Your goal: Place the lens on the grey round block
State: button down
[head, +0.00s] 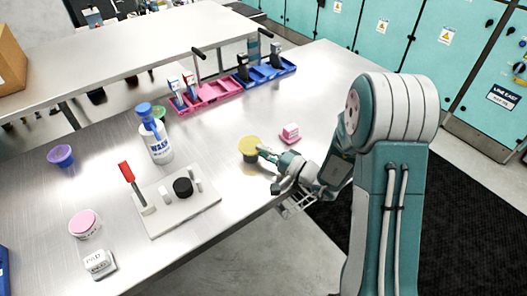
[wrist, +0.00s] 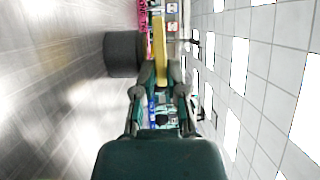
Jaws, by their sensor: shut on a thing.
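The lens is a thin yellow disc (head: 249,145), seen edge-on in the wrist view (wrist: 160,45). My gripper (head: 265,154) is shut on the near edge of the lens; its fingertips also show in the wrist view (wrist: 161,78). The dark grey round block (head: 250,159) stands upright on the table directly under the lens, mostly hidden by it in the head view. In the wrist view the block (wrist: 124,54) lies close along the lens's lower side. I cannot tell whether the lens touches the block's top.
A pink block (head: 290,133) sits right of my gripper. To the left are a grey plate (head: 172,220) with a black disc and a red-handled tool, a wash bottle (head: 157,145), and pink (head: 215,95) and blue (head: 272,72) racks behind. The table's front edge is near.

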jog(key=c, duration=0.7)
grip_release()
jog(key=shift+s+f, duration=0.25)
jog(key=shift+f, duration=0.9)
jog(key=shift+c, duration=0.2)
jog(key=shift+r, duration=0.1)
